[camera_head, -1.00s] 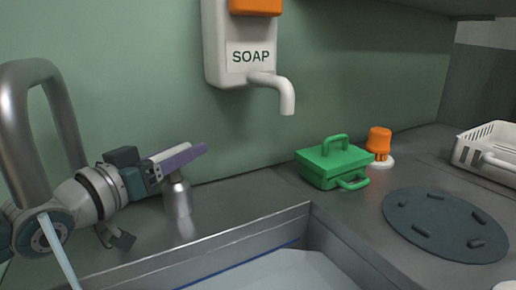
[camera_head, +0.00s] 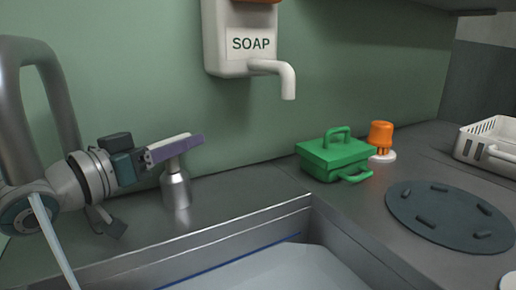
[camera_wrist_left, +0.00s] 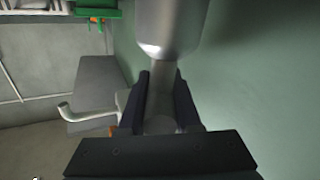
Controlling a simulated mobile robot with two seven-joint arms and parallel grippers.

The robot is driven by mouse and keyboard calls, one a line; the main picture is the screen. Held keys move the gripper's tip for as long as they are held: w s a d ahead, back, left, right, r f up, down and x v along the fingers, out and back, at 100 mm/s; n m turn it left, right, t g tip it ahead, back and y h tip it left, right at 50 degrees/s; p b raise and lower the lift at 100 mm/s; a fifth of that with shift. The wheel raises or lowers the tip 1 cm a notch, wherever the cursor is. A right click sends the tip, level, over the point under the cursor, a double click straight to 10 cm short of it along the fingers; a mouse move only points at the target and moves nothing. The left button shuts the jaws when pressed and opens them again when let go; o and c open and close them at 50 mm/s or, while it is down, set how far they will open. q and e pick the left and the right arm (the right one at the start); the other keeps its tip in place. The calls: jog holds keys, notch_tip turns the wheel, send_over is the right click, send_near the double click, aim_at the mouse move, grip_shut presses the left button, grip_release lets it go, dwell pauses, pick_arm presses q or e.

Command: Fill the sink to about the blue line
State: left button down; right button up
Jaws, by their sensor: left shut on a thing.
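The sink (camera_head: 318,232) is at the bottom of the head view, with a blue line (camera_head: 230,262) along its inner wall. A pale grey surface shows low in the sink; I cannot tell whether it is water. A large curved metal faucet (camera_head: 22,75) stands at the left. A metal tap post (camera_head: 176,190) stands behind the sink rim. My left gripper (camera_head: 178,148) is at the top of this post. In the left wrist view, its dark fingers are shut on the metal tap handle (camera_wrist_left: 160,90). My right gripper is not in view.
A soap dispenser (camera_head: 226,45) with a bent spout hangs on the green wall. A green box (camera_head: 335,158), an orange-topped item (camera_head: 381,136), a dark round plate (camera_head: 450,218) and a white basket (camera_head: 490,140) are on the right counter.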

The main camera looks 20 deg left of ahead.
pick_arm(q)
jog(key=shift+h, duration=0.3)
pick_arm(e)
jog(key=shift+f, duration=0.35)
pick_arm(q)
jog(key=c, duration=0.6)
grip_release()
jog(key=p+v, duration=0.3)
jog(key=v, duration=0.7)
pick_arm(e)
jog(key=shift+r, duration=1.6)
pick_arm(q)
jog(key=shift+d+r, duration=0.1)
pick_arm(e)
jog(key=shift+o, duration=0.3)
